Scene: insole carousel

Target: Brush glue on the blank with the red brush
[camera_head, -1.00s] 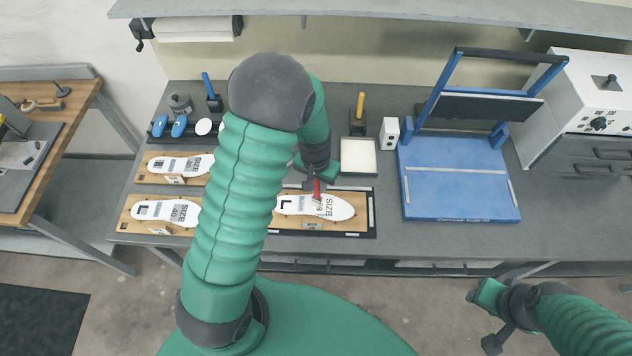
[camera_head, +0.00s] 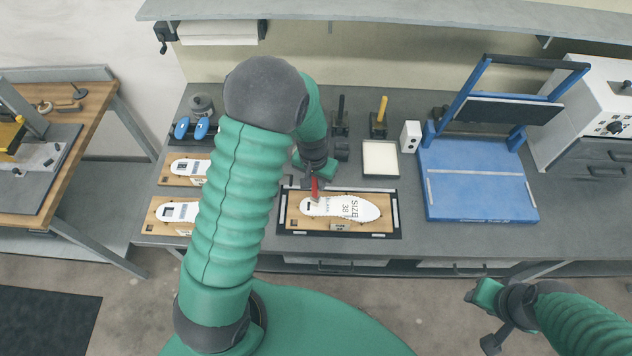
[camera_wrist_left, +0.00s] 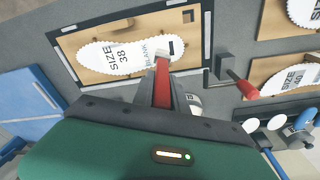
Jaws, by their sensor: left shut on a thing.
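The blank (camera_head: 352,208) is a white insole shape marked SIZE 38, lying flat on a wooden board (camera_head: 290,222) in a black-edged frame. It also shows in the wrist view (camera_wrist_left: 105,58). My left gripper (camera_head: 315,174) is shut on the red brush (camera_head: 314,188) and stands over the blank's left end. In the wrist view the red brush (camera_wrist_left: 162,85) points at that end, its tip over the white surface; whether it touches is unclear. No glue can be made out. My right gripper (camera_head: 487,295) hangs low at the right, away from the table; its jaws are unclear.
Two boards with other white insoles (camera_head: 178,212) (camera_head: 188,168) lie to the left, partly behind my left arm. Behind the blank stand a black-handled brush (camera_head: 341,105), a yellow-handled brush (camera_head: 381,108) and a pale tray (camera_head: 380,158). A blue press (camera_head: 480,190) stands at the right.

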